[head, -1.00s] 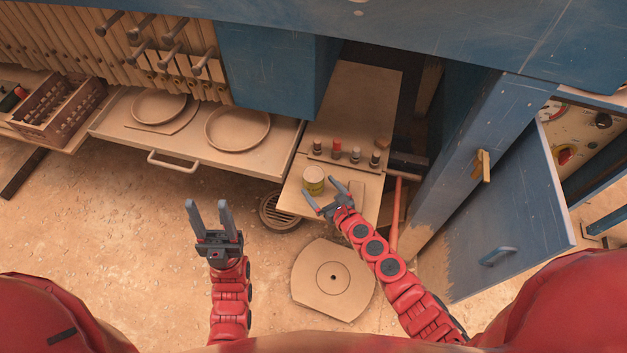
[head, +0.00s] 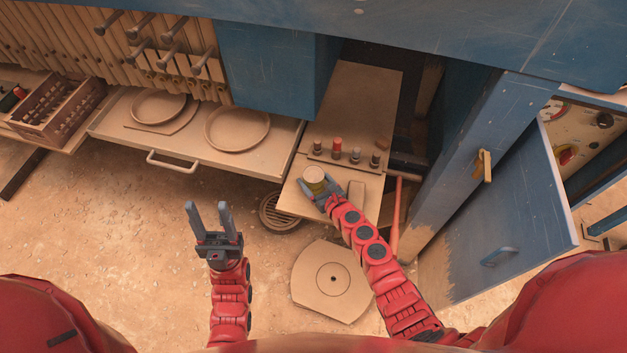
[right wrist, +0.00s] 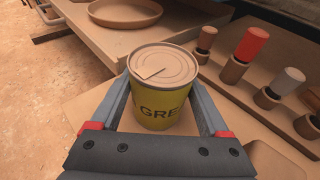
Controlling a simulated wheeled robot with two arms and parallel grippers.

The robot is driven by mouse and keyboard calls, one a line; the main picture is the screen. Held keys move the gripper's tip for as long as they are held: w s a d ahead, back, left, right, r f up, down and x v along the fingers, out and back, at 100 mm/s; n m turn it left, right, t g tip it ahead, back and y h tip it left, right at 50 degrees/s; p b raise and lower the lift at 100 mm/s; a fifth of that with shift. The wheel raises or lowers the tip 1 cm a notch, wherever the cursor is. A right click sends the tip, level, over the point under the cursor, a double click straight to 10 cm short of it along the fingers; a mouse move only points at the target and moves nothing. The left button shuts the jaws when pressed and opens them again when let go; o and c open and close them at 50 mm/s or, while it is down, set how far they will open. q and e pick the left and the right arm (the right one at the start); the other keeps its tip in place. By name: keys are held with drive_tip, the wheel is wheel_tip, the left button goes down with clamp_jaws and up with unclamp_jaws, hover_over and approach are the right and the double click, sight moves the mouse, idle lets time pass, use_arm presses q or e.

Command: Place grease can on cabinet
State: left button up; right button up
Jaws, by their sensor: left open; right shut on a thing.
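The grease can (head: 314,174) is a small yellow can with a tan lid, standing upright on the front part of the low cabinet top (head: 292,201). In the right wrist view the can (right wrist: 160,95) shows part of the lettering "GRE" on its side. My right gripper (head: 318,183) is shut on the can, one finger on each side of it, also clear in the right wrist view (right wrist: 160,112). My left gripper (head: 208,217) is open and empty over the floor, left of the cabinet.
Several small bottles, one with a red cap (head: 337,145), stand in a row just behind the can. A drawer tray (head: 175,145) with two round dishes is at the left. An open blue door (head: 510,215) is at the right. A round-holed plate (head: 333,279) lies on the floor.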

clamp_jaws()
